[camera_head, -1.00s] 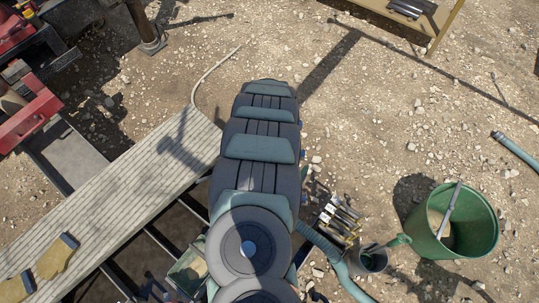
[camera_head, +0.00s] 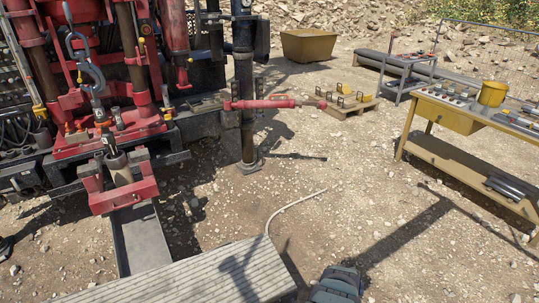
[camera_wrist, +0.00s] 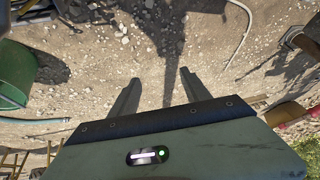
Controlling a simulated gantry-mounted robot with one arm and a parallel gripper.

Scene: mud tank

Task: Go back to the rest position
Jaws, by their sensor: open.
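My gripper (camera_wrist: 160,82) shows in the wrist view with its two fingers spread apart and nothing between them. Bare gravel lies below the fingers, with the arm's shadow across it. In the head view only a rounded piece of my arm (camera_head: 336,287) shows at the bottom edge. The gripper itself is outside that view.
A red drilling rig (camera_head: 110,120) stands at the left, with a dark upright post (camera_head: 245,90) beside it. A yellow workbench (camera_head: 455,122) bearing a yellow bucket (camera_head: 493,93) is at the right. A green bucket (camera_wrist: 14,75) shows in the wrist view. Open gravel lies in the middle.

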